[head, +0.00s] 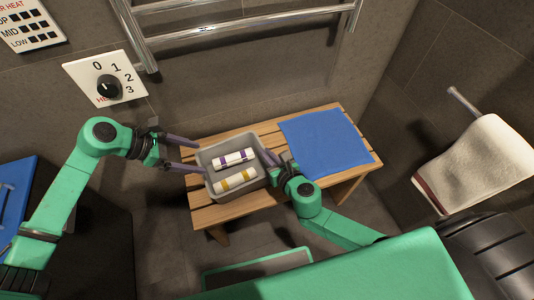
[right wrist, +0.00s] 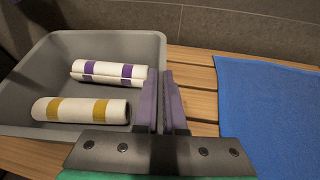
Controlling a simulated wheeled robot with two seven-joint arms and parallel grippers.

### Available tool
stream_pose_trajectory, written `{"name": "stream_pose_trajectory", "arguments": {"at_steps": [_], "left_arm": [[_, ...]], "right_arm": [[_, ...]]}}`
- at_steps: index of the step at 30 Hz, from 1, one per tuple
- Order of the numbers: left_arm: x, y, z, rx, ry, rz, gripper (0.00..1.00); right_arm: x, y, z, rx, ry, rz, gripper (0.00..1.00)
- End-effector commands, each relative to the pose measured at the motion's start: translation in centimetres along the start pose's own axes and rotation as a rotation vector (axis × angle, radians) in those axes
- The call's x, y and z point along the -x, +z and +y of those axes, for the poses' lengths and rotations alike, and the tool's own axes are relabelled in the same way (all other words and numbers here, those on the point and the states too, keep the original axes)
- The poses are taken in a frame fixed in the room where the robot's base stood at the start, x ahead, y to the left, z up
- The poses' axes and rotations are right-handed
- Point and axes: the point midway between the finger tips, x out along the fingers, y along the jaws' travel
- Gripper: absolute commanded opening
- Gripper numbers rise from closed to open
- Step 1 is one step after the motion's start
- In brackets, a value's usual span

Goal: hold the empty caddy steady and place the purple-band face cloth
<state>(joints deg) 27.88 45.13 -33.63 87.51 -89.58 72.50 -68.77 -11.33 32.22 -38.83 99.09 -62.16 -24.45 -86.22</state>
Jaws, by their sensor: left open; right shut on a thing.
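The grey caddy (head: 213,188) stands on the wooden bench and is not empty. The rolled white face cloth with purple bands (head: 234,158) lies inside it, toward the back. A rolled white cloth with yellow bands (head: 236,181) lies in front of it. Both rolls also show in the right wrist view, purple-band (right wrist: 108,72) and yellow-band (right wrist: 80,110). My right gripper (right wrist: 165,75) is shut on the caddy's right wall. My left gripper (head: 201,158) is open at the caddy's left side, with its fingertips close to the wall and apart from the cloths.
The slatted bench (head: 220,215) carries a flat blue cloth (head: 325,143) right of the caddy. A chrome towel rail (head: 245,22) and a heater dial (head: 108,87) are on the wall behind. A white towel (head: 475,165) hangs at right. A blue-topped surface (head: 14,195) is at far left.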

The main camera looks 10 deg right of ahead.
Motion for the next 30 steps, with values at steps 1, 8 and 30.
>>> {"name": "stream_pose_trajectory", "arguments": {"at_steps": [1,8,30], "left_arm": [[0.0,0.0,0.0,0.000,0.000,0.000,0.91],[0.0,0.0,0.0,0.000,0.000,0.000,0.91],[0.0,0.0,0.0,0.000,0.000,0.000,0.91]], "right_arm": [[0.0,0.1,0.0,0.000,0.000,-0.001,0.00],[0.0,0.0,0.0,0.000,0.000,-0.001,0.42],[11.4,-0.1,0.0,0.001,0.001,0.003,0.42]]}}
